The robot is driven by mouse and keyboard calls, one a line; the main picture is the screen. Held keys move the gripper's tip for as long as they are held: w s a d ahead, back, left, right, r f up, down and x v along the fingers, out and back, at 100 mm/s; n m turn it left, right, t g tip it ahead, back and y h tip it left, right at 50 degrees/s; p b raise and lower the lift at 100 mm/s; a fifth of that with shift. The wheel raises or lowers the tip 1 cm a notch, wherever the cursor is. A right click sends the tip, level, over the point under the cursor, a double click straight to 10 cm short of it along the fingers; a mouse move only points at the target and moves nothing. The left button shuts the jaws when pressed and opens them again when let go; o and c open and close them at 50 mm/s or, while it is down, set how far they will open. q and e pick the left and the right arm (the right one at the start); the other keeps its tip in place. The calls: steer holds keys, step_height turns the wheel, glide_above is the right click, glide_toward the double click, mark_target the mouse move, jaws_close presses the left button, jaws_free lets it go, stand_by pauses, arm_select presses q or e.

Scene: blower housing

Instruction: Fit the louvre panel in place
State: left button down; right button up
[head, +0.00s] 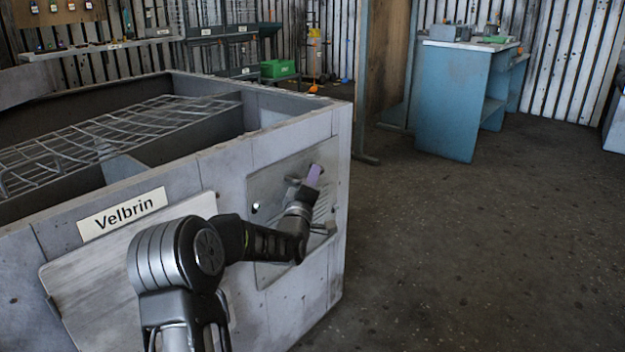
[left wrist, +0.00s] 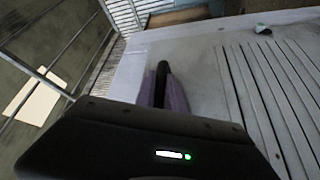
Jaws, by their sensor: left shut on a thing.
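The louvre panel (head: 265,235) is a grey metal plate with slanted slats. It lies flat, or nearly so, against the right part of the grey blower housing's (head: 288,143) front wall; I cannot tell whether it is seated. My left gripper (head: 313,176) is at the panel's upper right, its purple pads shut on a dark upright bar, seemingly the panel's handle. In the left wrist view the pads (left wrist: 163,88) close around this bar, with the slats (left wrist: 265,90) to the right. My arm hides part of the panel. My right gripper is not in view.
A plain metal plate (head: 90,290) and a "Velbrin" label (head: 122,213) are on the housing's front. A wire grille (head: 110,135) lies inside its open top. A blue workbench (head: 450,100) stands at the back. The floor (head: 470,250) to the right is clear.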

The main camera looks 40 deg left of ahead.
arm_select(q)
steer(key=shift+a+r, duration=0.15)
steer(key=c, duration=1.8)
jaws_free()
steer(key=shift+c, duration=0.2)
steer(key=o, duration=0.5)
steer(key=shift+o, duration=0.3)
steer(key=shift+f, duration=0.3)
steer(key=o, duration=0.4)
steer(key=shift+o, duration=0.2)
steer(key=shift+d, duration=0.2)
steer(key=d+b, duration=0.2)
steer(key=d, duration=0.5)
steer(key=shift+d, duration=0.35)
